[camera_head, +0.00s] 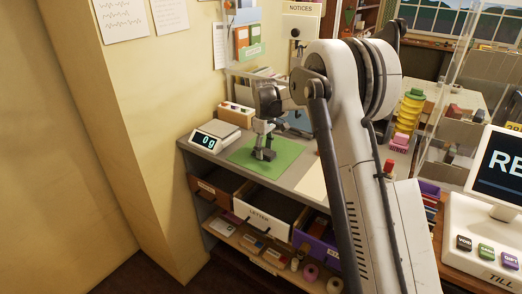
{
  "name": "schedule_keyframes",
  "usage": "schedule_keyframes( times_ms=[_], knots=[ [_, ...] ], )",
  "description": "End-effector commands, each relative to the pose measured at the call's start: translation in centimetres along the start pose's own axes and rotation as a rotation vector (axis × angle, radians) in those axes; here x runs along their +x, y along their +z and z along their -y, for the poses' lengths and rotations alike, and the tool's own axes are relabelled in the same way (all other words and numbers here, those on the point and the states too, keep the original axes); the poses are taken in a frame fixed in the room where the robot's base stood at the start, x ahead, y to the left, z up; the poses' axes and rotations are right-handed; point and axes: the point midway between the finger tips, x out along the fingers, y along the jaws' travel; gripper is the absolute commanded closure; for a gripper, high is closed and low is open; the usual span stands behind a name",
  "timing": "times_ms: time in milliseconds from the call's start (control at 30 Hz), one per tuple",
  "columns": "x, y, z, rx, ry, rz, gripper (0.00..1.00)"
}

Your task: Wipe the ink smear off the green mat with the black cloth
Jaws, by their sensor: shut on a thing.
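The green mat (285,161) lies flat on the grey counter, left of the middle of the view. My gripper (264,150) points down over the middle of the mat and is shut on the black cloth. The cloth is small and dark at the fingertips, low against the mat. From here I cannot tell whether it touches the mat. I cannot make out the ink smear; the gripper hides part of the mat.
A scale (215,136) reading 0 g stands left of the mat, near the wall. A cream sheet (311,181) lies to the right. Open drawers, one labelled LETTER (262,217), are below the counter's front edge. A till (485,235) stands at far right.

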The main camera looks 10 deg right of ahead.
Motion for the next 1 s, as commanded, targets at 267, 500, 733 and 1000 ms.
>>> schedule_keyframes(
  times_ms=[267,500,733,1000],
  knots=[
    [0.2,-0.6,-0.1,0.001,-0.001,0.003,1.0],
    [0.0,-2.2,0.0,0.0,0.0,0.002,1.0],
    [-0.1,-1.5,0.0,0.002,0.0,0.002,1.0],
    [-0.2,0.2,0.0,0.001,0.0,0.002,1.0]
  ],
)
